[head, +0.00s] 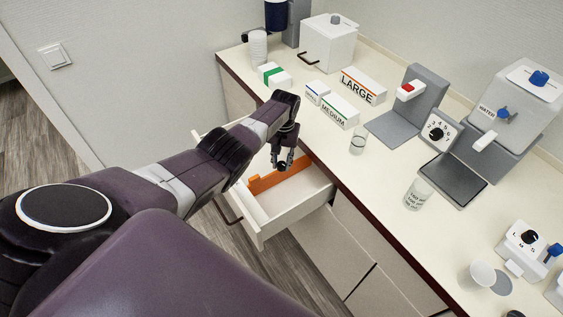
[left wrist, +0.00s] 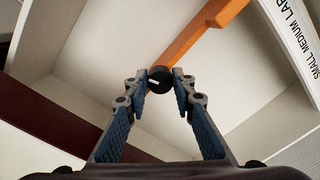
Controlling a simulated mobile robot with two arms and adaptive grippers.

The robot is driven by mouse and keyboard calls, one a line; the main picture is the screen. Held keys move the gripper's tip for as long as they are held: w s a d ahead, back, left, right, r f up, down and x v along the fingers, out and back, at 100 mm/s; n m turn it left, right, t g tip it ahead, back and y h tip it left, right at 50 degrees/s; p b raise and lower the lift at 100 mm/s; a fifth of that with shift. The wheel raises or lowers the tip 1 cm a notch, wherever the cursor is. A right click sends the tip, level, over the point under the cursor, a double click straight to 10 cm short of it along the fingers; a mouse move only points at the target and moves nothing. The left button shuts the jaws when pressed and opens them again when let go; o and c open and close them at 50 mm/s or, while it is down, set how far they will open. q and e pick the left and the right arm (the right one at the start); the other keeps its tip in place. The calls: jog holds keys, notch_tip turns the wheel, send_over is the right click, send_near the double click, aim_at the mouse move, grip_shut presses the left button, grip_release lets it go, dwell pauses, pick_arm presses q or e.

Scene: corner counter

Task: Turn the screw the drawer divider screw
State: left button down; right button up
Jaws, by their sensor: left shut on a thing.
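The orange drawer divider (head: 279,175) stands inside the open white drawer (head: 262,225). It also shows in the left wrist view (left wrist: 205,32), running up and to the right. The divider screw is a round black knob (left wrist: 159,79) with a white mark at the divider's near end. My left gripper (left wrist: 160,84) has its two blue-grey fingers on either side of the knob and is shut on it. In the head view my left gripper (head: 283,160) points down into the drawer and hides the knob. My right gripper is not in view.
The drawer's front part is empty. The counter edge runs close beside my left gripper.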

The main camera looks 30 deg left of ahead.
aim_at(283, 164)
pick_arm(q)
jog(key=shift+w+r, duration=0.1)
dwell(0.5)
jog(key=c, duration=1.6)
grip_release()
jog(key=r, duration=1.2)
jog(key=shift+d, duration=0.2)
